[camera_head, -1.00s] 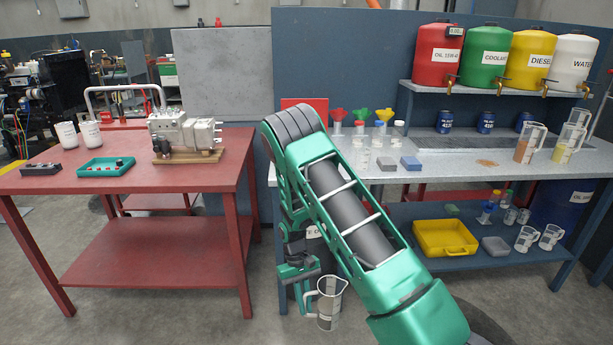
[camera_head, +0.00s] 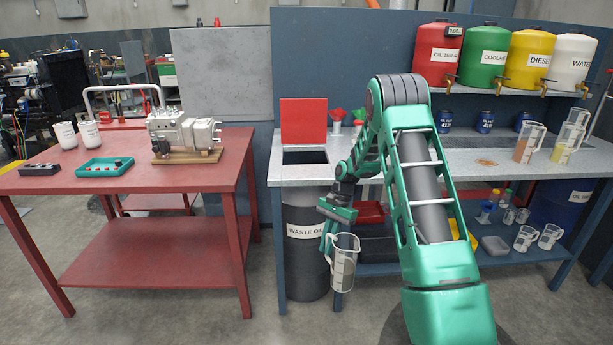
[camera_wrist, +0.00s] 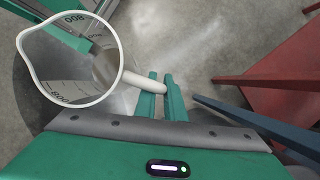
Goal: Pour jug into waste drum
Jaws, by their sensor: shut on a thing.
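My gripper (camera_head: 326,232) is shut on the handle of a clear measuring jug (camera_head: 344,262) with a white rim. The jug hangs nearly upright in front of the bench, below the worktop. The waste drum (camera_head: 305,250), dark and labelled "WASTE OIL", stands under the bench's left end, behind and left of the jug. Above it is a square opening (camera_head: 305,157) in the worktop, with a red lid (camera_head: 304,122) raised behind it.
A red table (camera_head: 215,150) with a pump-like machine (camera_head: 184,134) stands left, with a floor gap before the bench (camera_head: 480,163). Jugs (camera_head: 529,143) stand on the bench's right side. Coloured tanks (camera_head: 486,57) sit on the shelf above.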

